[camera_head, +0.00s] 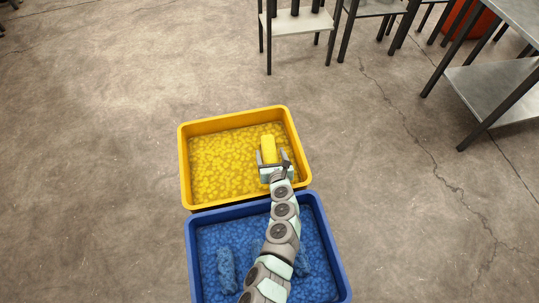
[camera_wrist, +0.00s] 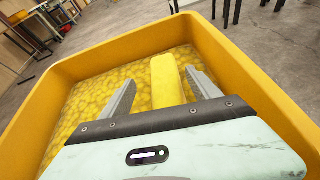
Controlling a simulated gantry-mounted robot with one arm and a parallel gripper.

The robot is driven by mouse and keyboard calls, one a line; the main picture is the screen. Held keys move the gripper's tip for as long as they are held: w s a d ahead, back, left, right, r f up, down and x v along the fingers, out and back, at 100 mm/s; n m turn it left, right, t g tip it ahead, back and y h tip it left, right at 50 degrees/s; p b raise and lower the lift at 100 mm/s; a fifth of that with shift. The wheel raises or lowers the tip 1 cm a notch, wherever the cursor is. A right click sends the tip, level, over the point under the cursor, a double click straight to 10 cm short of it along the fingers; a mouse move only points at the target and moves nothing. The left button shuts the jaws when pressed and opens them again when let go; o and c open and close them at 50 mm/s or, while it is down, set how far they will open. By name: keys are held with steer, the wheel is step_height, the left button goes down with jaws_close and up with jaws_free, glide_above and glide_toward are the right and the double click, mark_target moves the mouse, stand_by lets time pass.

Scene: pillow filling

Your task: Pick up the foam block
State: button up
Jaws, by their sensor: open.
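A yellow foam block (camera_head: 268,148) stands out of the yellow filling in the yellow bin, toward the bin's right side. It also shows in the wrist view (camera_wrist: 166,80), where it lies between my two fingers with its lower end hidden behind the gripper body. My gripper (camera_head: 272,158) is open at the near end of the block. In the wrist view, the fingers (camera_wrist: 160,90) are spread on both sides of the block, with a gap on the left and a narrower one on the right. I cannot tell how deep the block sits.
The yellow bin (camera_head: 186,170) has raised walls around the block. A blue bin (camera_head: 190,262) with blue filling and blue pieces stands against its near side, under my arm. Metal tables (camera_head: 495,85) stand at the upper right. The concrete floor at left is clear.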

steer(key=shift+d+f+b+x, duration=0.1)
steer(key=shift+d+b+x, duration=0.1)
steer(key=shift+b+x, duration=0.95)
steer(key=shift+d+f+b+x, duration=0.2)
steer(key=shift+b+x, duration=0.5)
steer(key=shift+x, duration=0.85)
steer(key=shift+w+a, duration=0.1)
steer(key=shift+w, duration=0.3)
steer(key=shift+s, duration=0.1)
steer(key=c, duration=1.5)
